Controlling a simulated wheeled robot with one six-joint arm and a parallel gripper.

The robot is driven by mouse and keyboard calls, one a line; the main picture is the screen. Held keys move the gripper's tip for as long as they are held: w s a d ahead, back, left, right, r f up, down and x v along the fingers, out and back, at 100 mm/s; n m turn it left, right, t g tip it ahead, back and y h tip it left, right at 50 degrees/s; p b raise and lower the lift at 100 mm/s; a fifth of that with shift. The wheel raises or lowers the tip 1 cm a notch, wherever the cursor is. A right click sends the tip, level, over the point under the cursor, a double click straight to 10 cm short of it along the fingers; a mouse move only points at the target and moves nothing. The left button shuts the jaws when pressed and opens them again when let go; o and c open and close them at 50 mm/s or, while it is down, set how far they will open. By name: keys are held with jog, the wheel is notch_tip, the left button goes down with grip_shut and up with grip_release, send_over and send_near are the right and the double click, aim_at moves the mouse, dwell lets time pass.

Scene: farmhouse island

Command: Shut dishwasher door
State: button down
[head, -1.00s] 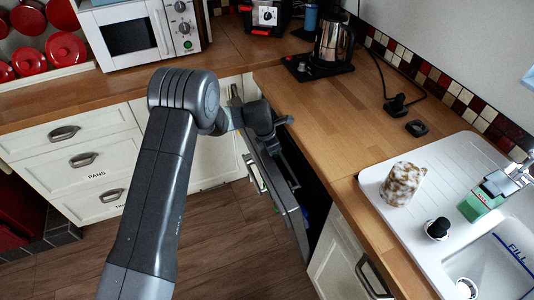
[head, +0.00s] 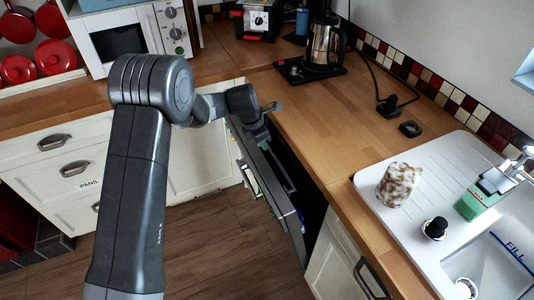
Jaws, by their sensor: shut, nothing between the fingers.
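The dishwasher door (head: 266,192) stands partly open below the counter's front edge, seen from above at a slant. A dark gap lies between it and the cabinet opening (head: 309,203), with little of the inside showing. My gripper (head: 275,107) is shut and empty at the far upper end of the door, close to the counter edge. I cannot tell whether it touches the door.
The wooden counter (head: 315,130) runs along the right side, with a kettle (head: 325,42) at the back. A white sink unit (head: 445,190) holds a speckled cup (head: 399,184). White drawers (head: 75,165) stand at left. The wooden floor (head: 215,245) before the door is clear.

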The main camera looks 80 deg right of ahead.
jog(key=v, duration=0.6)
jog(key=w+a+f+g+h+b, duration=0.3)
jog(key=w+a+f+b, duration=0.1)
jog(key=w+a+f, duration=0.3)
jog(key=w+a+f+g+h+b, duration=0.2)
jog(key=w+a+f+g+b, duration=0.25)
jog(key=a+f, duration=0.35)
jog(key=s+d+f+t+p, duration=0.1)
jog(key=s+d+f+p, duration=0.2)
jog(key=s+d+f, duration=0.2)
jog(key=shift+s+d+f, duration=0.4)
jog(key=shift+s+d, duration=1.45)
jog(key=shift+s, duration=0.2)
